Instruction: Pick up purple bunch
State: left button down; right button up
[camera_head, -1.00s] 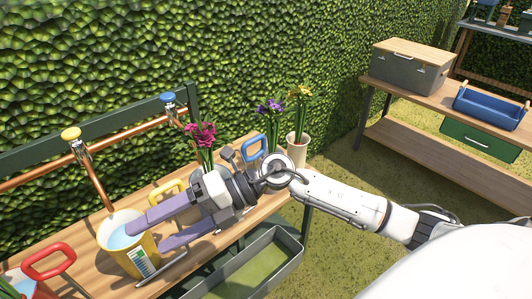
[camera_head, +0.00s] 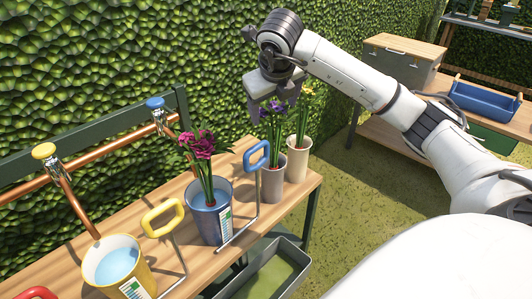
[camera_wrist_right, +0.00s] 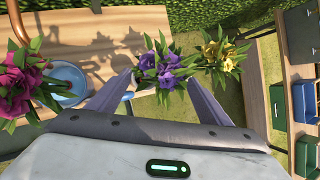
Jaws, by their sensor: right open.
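The purple bunch (camera_head: 276,112), with green stems, stands in a grey pot (camera_head: 273,182) near the table's right end. My right gripper (camera_head: 272,106) is above it, pointing down, and partly hides its flowers in the head view. In the right wrist view, the purple flowers (camera_wrist_right: 165,68) show between and just beyond the tips of my open right gripper (camera_wrist_right: 160,78). Nothing is held between the fingers. My left gripper is not in view.
The yellow bunch (camera_head: 305,98) stands in a cream pot (camera_head: 297,160) close on the right. The magenta bunch (camera_head: 202,145) stands in a blue bucket (camera_head: 212,222) on the left. A blue handle (camera_head: 257,155) rises beside the grey pot. A yellow bucket (camera_head: 118,268) stands further left.

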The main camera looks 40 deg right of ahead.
aim_at(272, 117)
jog(key=x, duration=0.4)
jog(key=shift+w+f, duration=0.2)
jog(key=shift+w+d+f, duration=0.2)
jog(key=shift+f, duration=0.3)
jog(key=x, duration=0.4)
jog(key=shift+s+d+f+p, duration=0.15)
jog(key=shift+d+p, duration=0.15)
jog(key=shift+p, duration=0.1)
jog(key=shift+d+f, duration=0.1)
jog(key=shift+f, duration=0.1)
jog(key=c, duration=1.7)
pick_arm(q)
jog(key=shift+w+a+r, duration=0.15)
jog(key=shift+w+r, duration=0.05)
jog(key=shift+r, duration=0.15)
pick_arm(e)
jog(key=shift+r, duration=0.1)
jog(key=shift+r, duration=0.15)
